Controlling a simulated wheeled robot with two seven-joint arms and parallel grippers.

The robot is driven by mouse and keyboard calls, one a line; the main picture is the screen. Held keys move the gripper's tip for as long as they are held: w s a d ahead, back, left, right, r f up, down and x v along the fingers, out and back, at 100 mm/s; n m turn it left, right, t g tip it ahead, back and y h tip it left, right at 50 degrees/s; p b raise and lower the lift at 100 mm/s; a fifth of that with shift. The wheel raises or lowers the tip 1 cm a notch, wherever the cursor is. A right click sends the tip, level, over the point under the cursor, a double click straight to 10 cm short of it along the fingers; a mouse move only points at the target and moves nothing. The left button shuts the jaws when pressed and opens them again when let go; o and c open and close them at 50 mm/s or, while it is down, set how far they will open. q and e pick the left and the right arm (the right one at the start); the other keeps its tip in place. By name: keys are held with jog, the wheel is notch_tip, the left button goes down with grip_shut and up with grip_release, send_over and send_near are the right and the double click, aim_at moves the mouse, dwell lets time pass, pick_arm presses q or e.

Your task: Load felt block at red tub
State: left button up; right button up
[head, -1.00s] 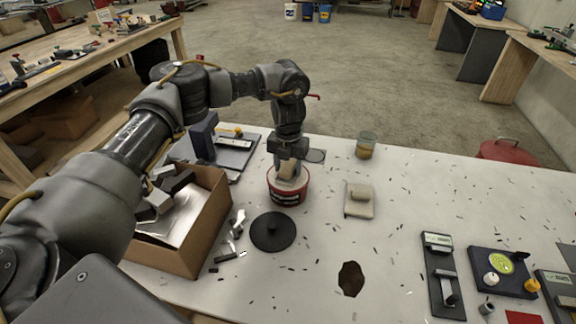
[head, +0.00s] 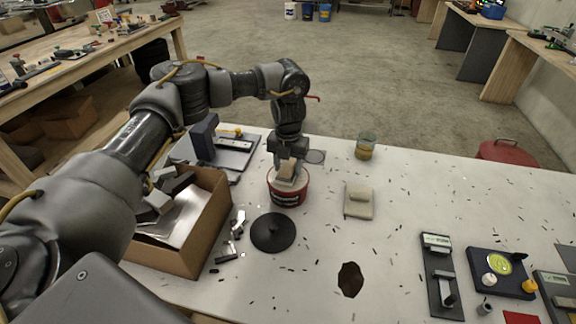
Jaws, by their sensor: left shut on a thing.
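The red tub (head: 288,196) stands on the white table, left of its middle. My left gripper (head: 286,168) points down over the tub and is shut on a pale beige felt block (head: 286,172). The block is at the tub's mouth; its lower end overlaps the tub opening, and I cannot tell whether it touches the contents. My right gripper does not show.
A black round lid (head: 273,232) lies in front of the tub. An open cardboard box (head: 213,228) with metal pieces stands at the left. A beige pad (head: 359,208) and a glass jar (head: 366,146) are to the right. Dark scraps litter the table.

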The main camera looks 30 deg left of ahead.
aim_at(288, 164)
pick_arm(q)
notch_tip(288, 164, up, 4)
jog(key=p, duration=0.3)
jog(key=shift+r, duration=0.2)
jog(key=shift+r+p, duration=0.95)
jog(key=shift+p, duration=0.1)
jog(key=shift+f, duration=0.1)
